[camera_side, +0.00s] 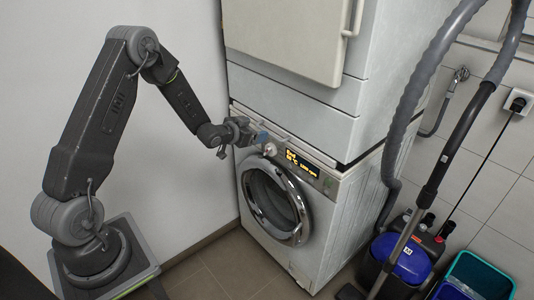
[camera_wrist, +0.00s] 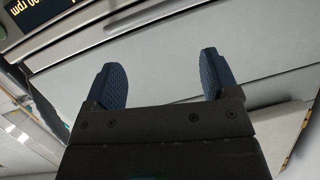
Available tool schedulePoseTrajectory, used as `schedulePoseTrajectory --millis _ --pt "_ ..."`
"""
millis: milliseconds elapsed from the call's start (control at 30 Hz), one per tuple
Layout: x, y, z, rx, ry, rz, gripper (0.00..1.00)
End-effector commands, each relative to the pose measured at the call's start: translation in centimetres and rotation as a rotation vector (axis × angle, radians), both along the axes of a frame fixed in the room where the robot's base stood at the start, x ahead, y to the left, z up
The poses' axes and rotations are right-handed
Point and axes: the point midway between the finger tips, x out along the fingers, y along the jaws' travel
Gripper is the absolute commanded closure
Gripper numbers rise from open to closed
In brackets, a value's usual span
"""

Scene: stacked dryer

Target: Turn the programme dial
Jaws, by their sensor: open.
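The programme dial (camera_side: 270,149) is a small pale round knob on the front panel of the lower machine, left of the lit display (camera_side: 302,164) in the side view. My gripper (camera_side: 260,138) is close to the panel, just up and left of the dial. Whether it touches the panel cannot be told. In the wrist view the two blue ribbed fingers (camera_wrist: 163,78) stand wide apart with nothing between them. They face a plain grey panel surface, and I cannot make out the dial there. The display (camera_wrist: 30,12) shows upside down at the top left.
The washing machine's round door (camera_side: 273,203) is below the panel, and a second machine (camera_side: 292,75) is stacked above. A vacuum cleaner (camera_side: 402,258) with a hose and a teal bin (camera_side: 478,278) stand at the right. The floor before the machine is clear.

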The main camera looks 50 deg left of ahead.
Motion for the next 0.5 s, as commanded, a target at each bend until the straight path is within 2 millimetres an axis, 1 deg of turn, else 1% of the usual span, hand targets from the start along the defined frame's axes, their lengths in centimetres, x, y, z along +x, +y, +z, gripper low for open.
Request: schedulePoseTrajectory --millis 33,133,200,333,400,500 --pt "-0.3 0.8 -2.6 -0.017 -0.025 -0.008 0.19" --pt "-1.0 1.8 -6.5 -0.048 -0.106 -0.034 0.19" --pt "-1.9 2.2 -8.9 -0.073 -0.161 -0.049 0.19" --pt "-3.8 2.5 -12.4 -0.116 -0.251 -0.068 0.19" --pt "-4.7 2.5 -13.6 -0.133 -0.288 -0.074 0.19" --pt "-5.5 2.4 -14.5 -0.149 -0.322 -0.079 0.19"
